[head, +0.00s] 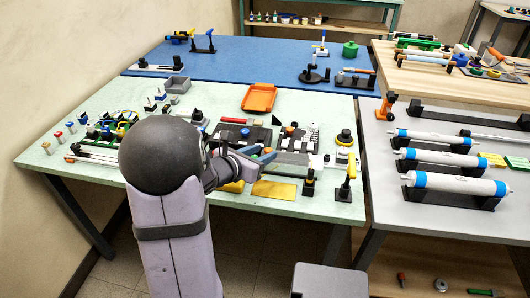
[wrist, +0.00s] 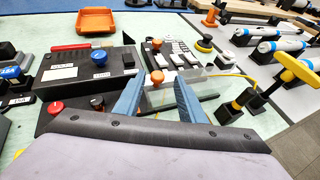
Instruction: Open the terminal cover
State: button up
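A pale, see-through grey cover (wrist: 212,84), which looks like the terminal cover, lies along the front of a black terminal unit (wrist: 185,52). In the head view the cover (head: 289,158) is a pale strip right of my gripper. A small orange knob (wrist: 157,77) stands at the cover's left end. My gripper (wrist: 157,82) has its two blue fingers apart, one on either side of this knob, with a visible gap on both sides. In the head view my gripper (head: 265,154) reaches in from the left. The cover's near left part is hidden by the fingers.
A black box with labels (wrist: 85,72) and red and black knobs stands left of the fingers. A second orange knob (wrist: 157,44) is behind. A yellow-handled clamp (wrist: 295,70) rises at right. An orange tray (head: 259,97) lies behind. A yellow plate (head: 274,190) lies in front.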

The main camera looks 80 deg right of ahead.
jog(key=shift+v, duration=2.55)
jog(key=shift+s, duration=0.1)
jog(key=w+a+m+t+y+p, duration=0.2)
jog(key=w+a+m+y+p, duration=0.15)
jog(key=w+a, duration=0.55)
jog(key=w+a+m+t+y+p, duration=0.1)
jog(key=w+a+m+y+p, duration=0.3)
jog(key=a, duration=0.9)
jog(key=w+a+r+m+t+y+p, duration=0.1)
jog(key=w+a+m+y+p, duration=0.1)
jog(key=a, duration=1)
jog(key=w+a+r+m+t+y+p, duration=0.1)
jog(key=w+a+m+y+p, duration=0.2)
jog(key=a, duration=1)
jog(key=shift+w+a+m+p, duration=0.15)
jog(key=shift+w+m+p, duration=0.1)
jog(key=shift+m+p, duration=0.15)
